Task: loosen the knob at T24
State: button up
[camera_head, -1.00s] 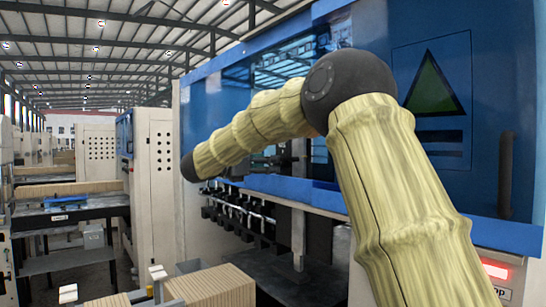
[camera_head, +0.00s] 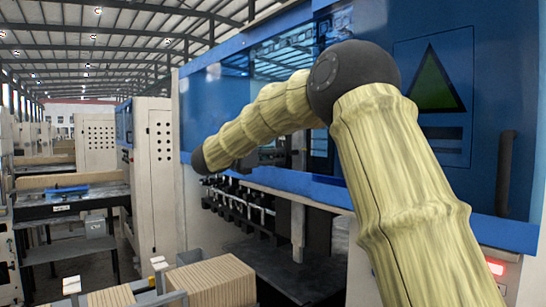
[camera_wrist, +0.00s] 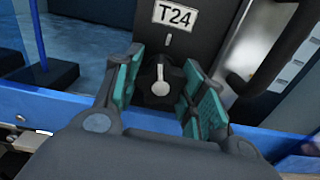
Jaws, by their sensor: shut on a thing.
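In the head view the knob and the gripper cannot be made out behind my arm.
The blue machine front (camera_head: 215,110) stands beside my arm, with a row of dark fittings (camera_head: 235,203) under its edge. Stacked cardboard (camera_head: 212,282) lies low in front. In the wrist view a dark curved bar (camera_wrist: 275,60) stands right of the plate.

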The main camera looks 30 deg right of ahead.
jog(key=shift+f+b, duration=0.2)
jog(key=shift+b, duration=1.05)
jog(key=n+b, duration=0.1)
jog(key=b, duration=0.4)
jog(key=shift+r+b, duration=0.1)
jog(key=shift+b, duration=0.2)
jog(key=shift+r+b, duration=0.2)
jog(key=shift+b, duration=0.3)
jog(key=o, duration=1.1)
jog(key=shift+c, duration=0.2)
jog(key=shift+a, duration=0.1)
jog(key=a, duration=1.1)
jog(key=shift+s+a, duration=0.4)
jog(key=shift+s, duration=0.05)
